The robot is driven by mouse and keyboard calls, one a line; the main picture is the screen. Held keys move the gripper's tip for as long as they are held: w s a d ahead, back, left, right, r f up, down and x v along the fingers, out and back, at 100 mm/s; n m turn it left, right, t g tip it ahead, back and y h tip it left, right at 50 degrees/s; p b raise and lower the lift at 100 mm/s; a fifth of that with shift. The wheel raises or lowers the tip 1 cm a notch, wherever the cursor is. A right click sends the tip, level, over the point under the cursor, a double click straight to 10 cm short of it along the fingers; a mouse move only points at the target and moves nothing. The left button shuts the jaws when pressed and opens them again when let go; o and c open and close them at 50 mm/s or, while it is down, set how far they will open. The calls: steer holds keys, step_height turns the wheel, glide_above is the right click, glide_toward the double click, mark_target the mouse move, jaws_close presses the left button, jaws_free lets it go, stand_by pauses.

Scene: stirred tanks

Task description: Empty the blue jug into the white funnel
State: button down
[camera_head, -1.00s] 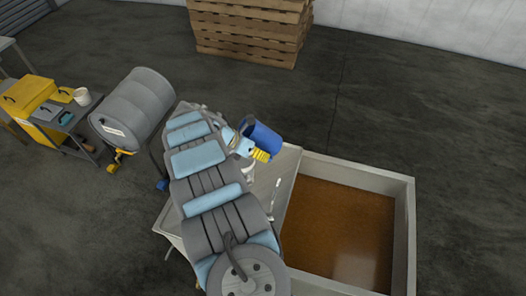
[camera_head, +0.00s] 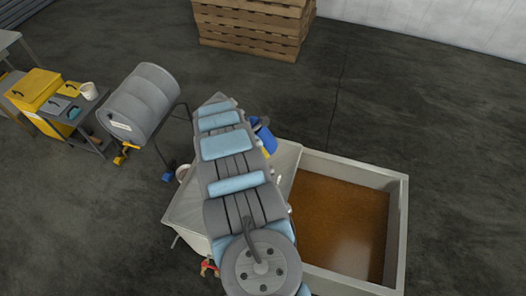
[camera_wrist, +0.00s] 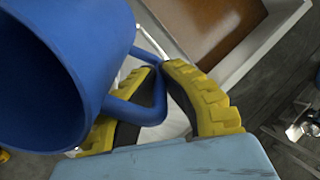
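The blue jug (camera_head: 264,138) shows only partly in the head view, behind my arm near the edge of a grey-white table. In the wrist view the jug (camera_wrist: 60,75) fills the left side, with its dark inside showing and its handle (camera_wrist: 152,108) toward me. My yellow-fingered gripper (camera_wrist: 160,70) is closed around the handle, and the jug is held. I cannot tell its exact tilt. A white surface shows behind the fingers.
A walled tank of brown liquid (camera_head: 399,235) adjoins the table (camera_head: 287,160) on the right. A grey drum (camera_head: 142,100) on a stand, a cart with a white cup (camera_head: 89,91) and yellow boxes are at left. Pallets (camera_head: 252,30) stand behind. The floor between is clear.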

steer(key=shift+a+r+y+p, duration=0.3)
steer(key=shift+y+p, duration=0.4)
steer(key=shift+p, duration=0.15)
steer(key=shift+a+r+y+p, duration=0.2)
steer(key=shift+a+y+p, duration=0.1)
steer(key=shift+y+p, duration=0.45)
steer(key=shift+a+y+p, duration=0.55)
steer(key=shift+y+p, duration=0.5)
steer(key=shift+p, duration=0.1)
steer(key=shift+f, duration=0.1)
